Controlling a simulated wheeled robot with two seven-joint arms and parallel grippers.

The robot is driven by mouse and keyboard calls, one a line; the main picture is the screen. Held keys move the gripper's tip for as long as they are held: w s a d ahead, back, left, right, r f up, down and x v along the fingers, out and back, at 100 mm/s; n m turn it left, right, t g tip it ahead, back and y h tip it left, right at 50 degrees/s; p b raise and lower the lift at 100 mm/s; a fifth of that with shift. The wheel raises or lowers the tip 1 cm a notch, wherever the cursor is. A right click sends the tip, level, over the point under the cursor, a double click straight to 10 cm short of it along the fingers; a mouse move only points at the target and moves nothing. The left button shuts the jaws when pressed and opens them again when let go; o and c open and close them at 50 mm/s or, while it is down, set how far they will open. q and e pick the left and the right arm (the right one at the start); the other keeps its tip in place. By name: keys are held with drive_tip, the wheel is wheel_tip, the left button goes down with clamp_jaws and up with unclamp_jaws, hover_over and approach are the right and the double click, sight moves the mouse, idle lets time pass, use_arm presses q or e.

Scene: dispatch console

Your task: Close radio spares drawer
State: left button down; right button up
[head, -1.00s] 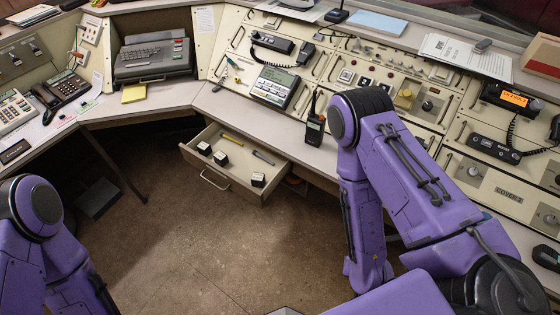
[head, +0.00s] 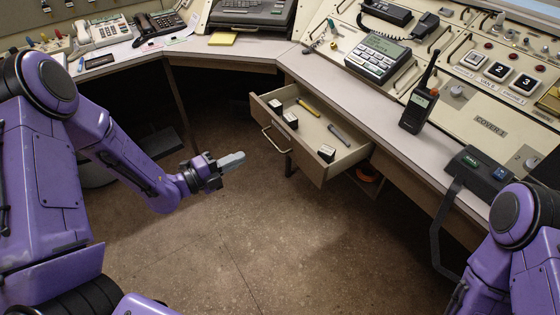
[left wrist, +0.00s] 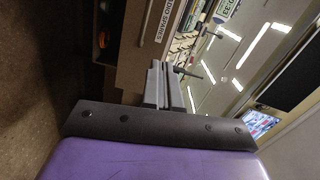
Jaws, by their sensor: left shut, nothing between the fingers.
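The radio spares drawer (head: 305,169) stands pulled out from under the counter in the head view, with a bar handle (head: 274,139) on its front. Its label (left wrist: 167,20) reads "RADIO SPARES" in the left wrist view, above the drawer's tan front (left wrist: 137,55). My left gripper (head: 238,160) is shut and empty, left of the drawer front and apart from it in the head view. Its fingers also show in the left wrist view (left wrist: 164,85), pointing toward the drawer. My right gripper is out of view; only its arm shows at the lower right.
A handheld radio (head: 418,105) stands on the counter (head: 352,101) to the right. The floor (head: 215,235) before the drawer is clear.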

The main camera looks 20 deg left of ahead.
use_arm(q)
drive_tip(key=m, duration=0.2)
drive_tip(key=h, duration=0.1)
approach(288, 135)
drive_tip(key=x, duration=0.7)
drive_tip(key=shift+s+r+p, duration=0.1)
drive_tip(key=shift+p, duration=0.25)
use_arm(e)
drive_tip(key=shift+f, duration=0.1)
